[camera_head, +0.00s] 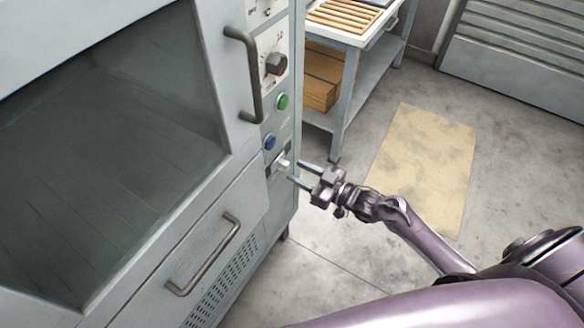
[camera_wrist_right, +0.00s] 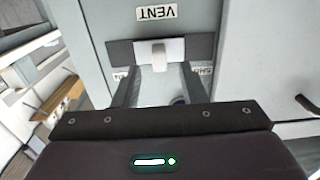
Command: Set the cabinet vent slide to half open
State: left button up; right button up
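The vent slide is on the cabinet's front panel, below the blue button. In the right wrist view its pale knob (camera_wrist_right: 160,56) stands on a white plate with dark strips on both sides, under an upside-down "VENT" label (camera_wrist_right: 156,12). The knob (camera_head: 283,164) also shows small in the head view. My right gripper (camera_head: 299,173) is open in front of the slide. In the wrist view its two fingers (camera_wrist_right: 160,84) lie on either side of the knob, with gaps; I cannot tell how deep they reach. Small labels beside the fingers are partly hidden. My left gripper is not in view.
The cabinet has a large dark window (camera_head: 110,150), a door handle (camera_head: 247,75), a lower drawer handle (camera_head: 205,255), a dial (camera_head: 274,65), a green button (camera_head: 282,101) and a blue button (camera_head: 269,142). A workbench (camera_head: 345,45) stands behind. The floor with a tan mat (camera_head: 425,165) is clear.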

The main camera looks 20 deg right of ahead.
jog(key=v, duration=0.4)
jog(key=shift+s+d, duration=0.1)
dwell(0.3)
jog(key=s+d+f+m+g+h+p, duration=0.15)
jog(key=s+f+h, duration=0.3)
jog(key=f, duration=0.65)
jog(key=s+d+f+m+g+h+p, duration=0.1)
jog(key=s+d+f+m+g+h, duration=0.3)
jog(key=f, duration=0.7)
jog(key=s+a+f+g, duration=0.1)
jog(key=s+f, duration=0.4)
jog(key=s, duration=0.5)
jog(key=s+a+f+g+h+p, duration=0.1)
jog(key=s+f+g, duration=0.3)
jog(key=s, duration=0.6)
jog(key=s+a+f+g+h+p, duration=0.1)
jog(key=s+f, duration=0.4)
jog(key=s, duration=0.5)
jog(key=a+g, duration=0.1)
jog(key=a, duration=0.1)
jog(key=shift+a+f+g, duration=0.25)
jog(key=shift+f+g, duration=0.1)
jog(key=shift+o, duration=0.3)
jog(key=shift+w+h, duration=0.1)
jog(key=shift+h, duration=0.15)
